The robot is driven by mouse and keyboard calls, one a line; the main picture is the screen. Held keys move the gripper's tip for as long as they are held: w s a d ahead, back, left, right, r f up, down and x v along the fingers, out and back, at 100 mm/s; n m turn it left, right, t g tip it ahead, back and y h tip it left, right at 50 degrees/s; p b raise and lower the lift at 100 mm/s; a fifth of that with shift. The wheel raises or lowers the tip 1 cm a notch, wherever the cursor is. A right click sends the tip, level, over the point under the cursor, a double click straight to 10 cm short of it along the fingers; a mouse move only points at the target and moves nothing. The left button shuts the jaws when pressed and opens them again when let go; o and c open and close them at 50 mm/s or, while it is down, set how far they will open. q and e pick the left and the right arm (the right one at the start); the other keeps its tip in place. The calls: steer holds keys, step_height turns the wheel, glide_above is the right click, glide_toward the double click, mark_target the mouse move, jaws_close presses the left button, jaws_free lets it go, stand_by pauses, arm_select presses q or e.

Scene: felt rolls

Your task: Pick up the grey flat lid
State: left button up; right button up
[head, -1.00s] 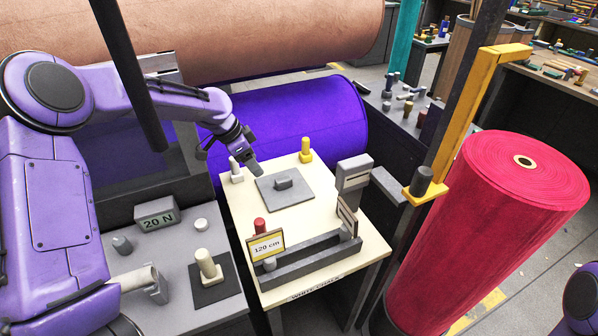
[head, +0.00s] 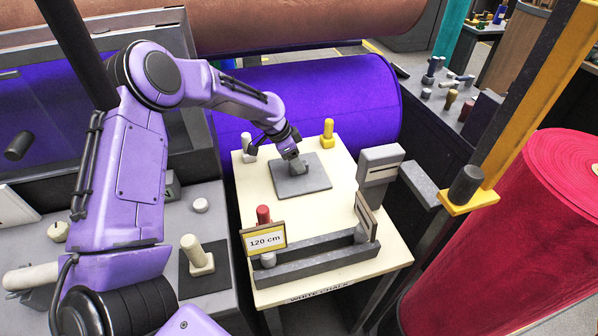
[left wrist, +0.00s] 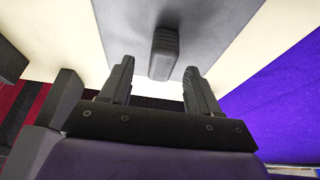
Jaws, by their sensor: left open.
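The grey flat lid (head: 312,182) lies flat on the cream tabletop (head: 360,246), with a small grey knob at its middle. My left gripper (head: 297,167) reaches down at the knob from above and mostly hides it in the head view. In the left wrist view the lid (left wrist: 215,22) fills the top, and its knob (left wrist: 164,55) shows between and just beyond the two fingertips of my left gripper (left wrist: 160,72). The jaws are open, with a gap on each side of the knob. My right gripper is in neither view.
A yellow peg (head: 328,134) and a whitish peg (head: 249,146) stand behind the lid. In front are a red-topped peg (head: 263,215), a "120 cm" sign (head: 265,240) and a grey rail (head: 310,262). A purple roll (head: 350,95) lies behind the table.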

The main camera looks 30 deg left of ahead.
arm_select(q)
steer(key=x, duration=0.3)
steer(key=shift+a+f, duration=0.1)
steer(key=shift+f, duration=0.1)
jaws_close()
step_height(320, 180, up, 10)
steer(key=shift+r+b, duration=0.1)
steer(key=shift+b, duration=0.45)
